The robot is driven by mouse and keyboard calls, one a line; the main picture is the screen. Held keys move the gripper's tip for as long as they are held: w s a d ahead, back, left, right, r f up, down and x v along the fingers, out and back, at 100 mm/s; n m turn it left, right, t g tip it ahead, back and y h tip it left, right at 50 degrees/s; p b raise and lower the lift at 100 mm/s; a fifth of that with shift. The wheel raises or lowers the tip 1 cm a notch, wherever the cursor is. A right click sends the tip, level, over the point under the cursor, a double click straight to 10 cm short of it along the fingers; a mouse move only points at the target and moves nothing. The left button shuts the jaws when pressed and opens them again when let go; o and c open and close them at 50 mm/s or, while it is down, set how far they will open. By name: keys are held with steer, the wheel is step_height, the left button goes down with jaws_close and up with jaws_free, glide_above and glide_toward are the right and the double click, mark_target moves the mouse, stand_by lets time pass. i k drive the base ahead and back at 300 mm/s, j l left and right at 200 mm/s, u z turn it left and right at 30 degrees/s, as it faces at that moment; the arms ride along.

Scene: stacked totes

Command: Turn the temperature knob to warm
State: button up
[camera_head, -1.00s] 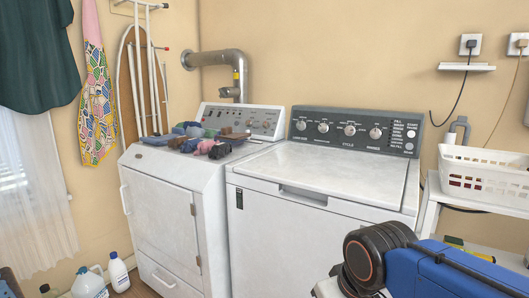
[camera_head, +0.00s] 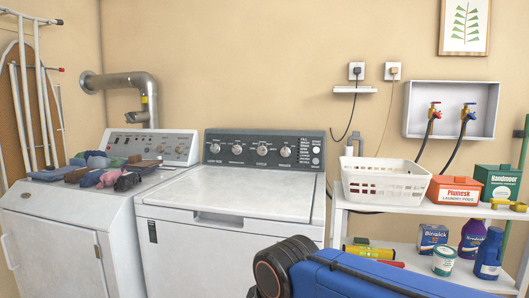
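The white top-loading washer (camera_head: 235,241) stands in the middle with its lid shut. Its dark control panel (camera_head: 249,138) at the back carries a row of several round silver knobs. From left to right these include a first knob (camera_head: 214,147), a second knob (camera_head: 237,149), a third knob (camera_head: 262,150) and a last knob (camera_head: 285,151). The labels and pointer marks are too small to read surely, so I cannot tell which setting the temperature knob has. My blue arm with its dark round joint shows at the bottom, in front of the washer. My gripper is out of view.
A white dryer (camera_head: 60,225) with folded clothes (camera_head: 100,170) on top stands at left. At right, a white shelf (camera_head: 360,225) holds a white basket (camera_head: 385,180), a red box (camera_head: 455,190), a green box (camera_head: 498,183) and several bottles. The washer lid (camera_head: 235,190) is clear.

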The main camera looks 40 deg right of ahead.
mark_target(237, 149)
steer(key=j+z, duration=0.1)
steer(key=z, duration=0.25)
steer(key=j+z, duration=0.15)
steer(key=z, duration=0.2)
steer(key=j+z, duration=0.1)
steer(key=z, duration=0.25)
